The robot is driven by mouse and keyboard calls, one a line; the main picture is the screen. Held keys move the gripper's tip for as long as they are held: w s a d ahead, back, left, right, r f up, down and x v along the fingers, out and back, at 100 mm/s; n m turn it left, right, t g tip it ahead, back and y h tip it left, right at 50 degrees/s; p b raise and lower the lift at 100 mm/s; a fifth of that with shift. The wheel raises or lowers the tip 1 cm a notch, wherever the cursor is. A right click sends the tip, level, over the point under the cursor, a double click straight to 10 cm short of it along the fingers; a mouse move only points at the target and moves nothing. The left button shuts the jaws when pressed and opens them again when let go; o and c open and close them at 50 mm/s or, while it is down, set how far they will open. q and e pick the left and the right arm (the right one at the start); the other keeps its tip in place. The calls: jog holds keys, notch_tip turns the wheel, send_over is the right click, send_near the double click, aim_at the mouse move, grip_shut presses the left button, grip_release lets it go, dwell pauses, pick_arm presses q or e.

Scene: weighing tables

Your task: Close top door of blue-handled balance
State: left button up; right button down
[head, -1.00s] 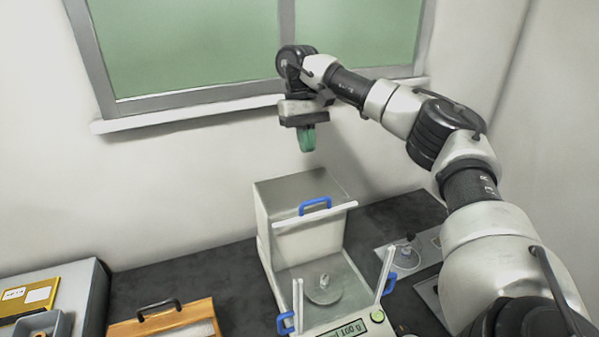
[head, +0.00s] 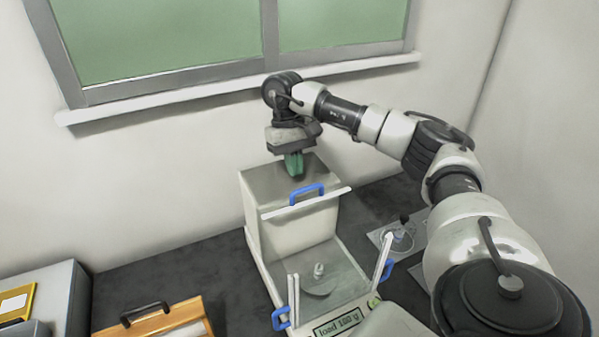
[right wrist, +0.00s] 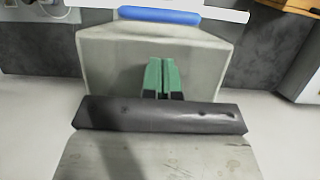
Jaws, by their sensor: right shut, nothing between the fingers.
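The balance (head: 292,235) is a box with blue handles and a display that reads "load 100 g". Its top door has a blue handle (head: 306,194) on a white bar at the front edge of the top. The front of the weighing chamber looks open, and a small metal weight (head: 318,270) stands on the pan. My right gripper (head: 294,165) has green fingers, shut and empty, pointing down over the back part of the balance's top. In the right wrist view the fingers (right wrist: 161,78) are seen before the top panel (right wrist: 120,50), with the blue handle (right wrist: 160,16) beyond. I cannot tell whether they touch. My left gripper is not in view.
Side door bars with blue handles (head: 281,318) stand at the front corners. A glass dish (head: 398,238) with a dark knob sits to the right. A wooden box with a black handle (head: 146,314) and a grey case (head: 62,290) are at left. The wall is close behind.

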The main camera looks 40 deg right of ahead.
jog(key=shift+s+a+r+p, duration=0.15)
jog(key=shift+s+p, duration=0.1)
jog(key=shift+s, duration=0.35)
jog(key=shift+s+a+r+p, duration=0.1)
jog(key=shift+s+a+p, duration=0.1)
jog(key=shift+s, duration=0.35)
jog(key=shift+s+a+f, duration=0.1)
jog(key=shift+s, duration=0.25)
jog(key=shift+f, duration=0.1)
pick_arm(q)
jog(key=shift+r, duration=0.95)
pick_arm(e)
jog(key=shift+w+f, duration=0.1)
pick_arm(q)
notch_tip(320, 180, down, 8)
jog(key=b, duration=0.8)
pick_arm(e)
jog(key=s+a, duration=0.2)
jog(key=s, duration=0.5)
jog(key=s+a, duration=0.2)
jog(key=s, duration=0.6)
jog(key=shift+a, duration=0.4)
